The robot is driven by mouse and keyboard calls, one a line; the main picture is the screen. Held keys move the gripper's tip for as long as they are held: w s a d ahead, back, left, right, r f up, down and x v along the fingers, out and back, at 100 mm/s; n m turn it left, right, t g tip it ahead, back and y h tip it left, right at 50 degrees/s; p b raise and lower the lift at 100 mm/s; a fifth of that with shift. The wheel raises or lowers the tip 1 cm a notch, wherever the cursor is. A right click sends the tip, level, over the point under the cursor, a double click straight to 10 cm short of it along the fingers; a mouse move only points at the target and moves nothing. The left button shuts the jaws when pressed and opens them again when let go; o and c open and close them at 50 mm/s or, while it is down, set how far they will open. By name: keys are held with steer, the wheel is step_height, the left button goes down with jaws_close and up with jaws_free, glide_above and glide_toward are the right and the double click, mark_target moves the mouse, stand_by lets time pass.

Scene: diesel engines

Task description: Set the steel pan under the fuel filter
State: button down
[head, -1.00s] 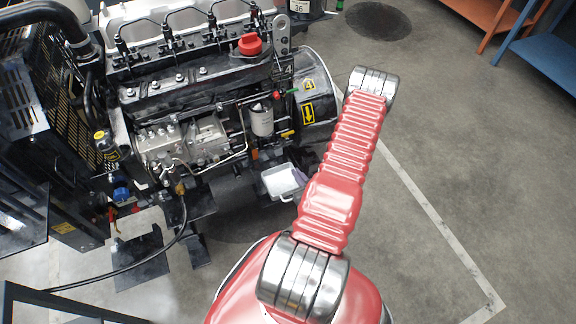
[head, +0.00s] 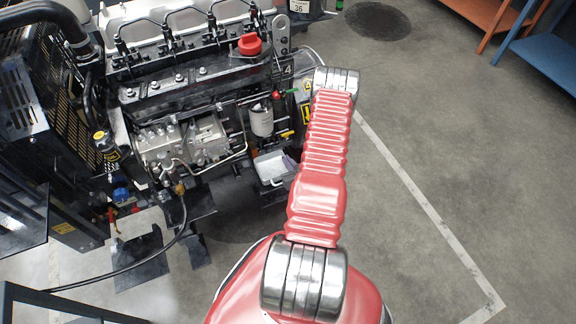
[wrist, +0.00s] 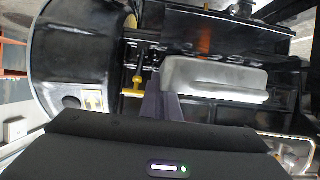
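The steel pan (head: 270,166) is a shallow, pale, rounded tray. In the head view it is left of my red arm, at the engine's side, just below and slightly right of the fuel filter. The fuel filter (head: 261,121) is a pale upright cylinder on the engine's side. In the wrist view the pan (wrist: 215,80) lies across the middle, and the fingers of my gripper (wrist: 165,104) meet its left end and look closed on it. My arm mostly hides the gripper in the head view. I cannot tell the exact gap between pan and filter.
The diesel engine (head: 190,85) with its pipes fills the left. A yellow lever (wrist: 138,80) and a dark drum (wrist: 75,65) are close to my gripper. A black hose (head: 130,270) crosses the floor. The floor at right (head: 480,180) is clear.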

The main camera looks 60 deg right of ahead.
steer(key=shift+f, duration=1.6)
steer(key=shift+w+d+f, duration=0.1)
steer(key=shift+w+f, duration=0.05)
steer(key=shift+f, duration=0.15)
steer(key=c, duration=2.5)
jaws_free()
steer(key=shift+f, duration=0.1)
steer(key=o, duration=0.5)
steer(key=v, duration=1.2)
